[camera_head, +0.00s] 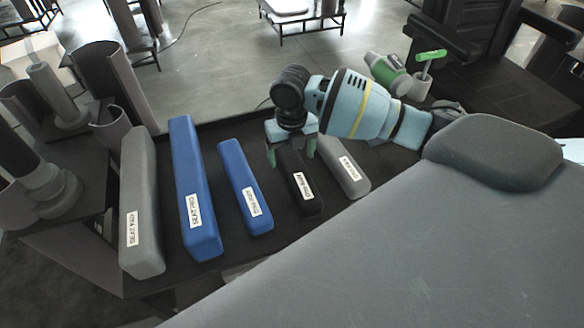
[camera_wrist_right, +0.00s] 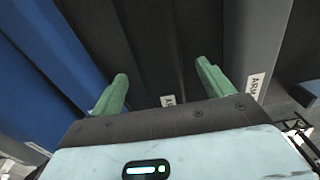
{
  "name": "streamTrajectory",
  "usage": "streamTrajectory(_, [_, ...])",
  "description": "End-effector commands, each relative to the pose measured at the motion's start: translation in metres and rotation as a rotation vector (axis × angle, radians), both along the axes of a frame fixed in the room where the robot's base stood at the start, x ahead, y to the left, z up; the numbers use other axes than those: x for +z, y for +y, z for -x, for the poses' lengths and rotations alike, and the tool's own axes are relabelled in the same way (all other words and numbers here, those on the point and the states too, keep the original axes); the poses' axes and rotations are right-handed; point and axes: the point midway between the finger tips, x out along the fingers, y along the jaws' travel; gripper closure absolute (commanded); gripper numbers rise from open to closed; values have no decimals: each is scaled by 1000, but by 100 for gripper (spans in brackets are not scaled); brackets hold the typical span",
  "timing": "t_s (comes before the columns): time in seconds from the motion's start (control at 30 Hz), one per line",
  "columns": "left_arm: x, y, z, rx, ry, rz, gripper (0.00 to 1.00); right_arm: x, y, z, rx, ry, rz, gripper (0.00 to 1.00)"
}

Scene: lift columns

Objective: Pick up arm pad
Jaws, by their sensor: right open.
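Three smaller labelled pads lie side by side on a dark tray (camera_head: 225,262): a blue one (camera_head: 238,178), a black one (camera_head: 311,209) and a grey one (camera_head: 347,172). In the right wrist view the grey pad's label (camera_wrist_right: 255,87) begins with "ARM". My right gripper (camera_head: 291,157) is open and points down over the black pad, one green finger on each side of it. The wrist view shows the black pad (camera_wrist_right: 150,45) between the spread fingers (camera_wrist_right: 162,85); contact cannot be told. The gripper hides the black pad's far end. My left gripper is out of view.
A larger blue pad (camera_head: 188,175) and a larger grey pad (camera_head: 139,190) lie left of the small ones. A big grey padded surface (camera_head: 430,250) with a headrest (camera_head: 495,150) fills the right front. Grey cylinders (camera_head: 105,80) stand at left. A green-handled tool (camera_head: 430,56) stands behind my arm.

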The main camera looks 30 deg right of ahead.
Motion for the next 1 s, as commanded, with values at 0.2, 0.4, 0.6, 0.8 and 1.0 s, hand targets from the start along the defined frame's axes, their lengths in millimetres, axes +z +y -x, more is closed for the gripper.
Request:
streamTrajectory(0.2, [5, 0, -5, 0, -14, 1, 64, -21, 1, 3, 0, 1, 1, 20])
streamTrajectory(0.4, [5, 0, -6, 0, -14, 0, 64, -46, 0, 4, 0, 0, 0, 20])
streamTrajectory(0.6, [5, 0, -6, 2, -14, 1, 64, -51, 0, 4, 0, -2, 1, 20])
streamTrajectory(0.8, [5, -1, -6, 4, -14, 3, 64, -51, 0, 4, 0, -2, 1, 30])
streamTrajectory(1.0, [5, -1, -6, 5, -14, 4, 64, -51, 0, 4, 0, -2, 1, 57])
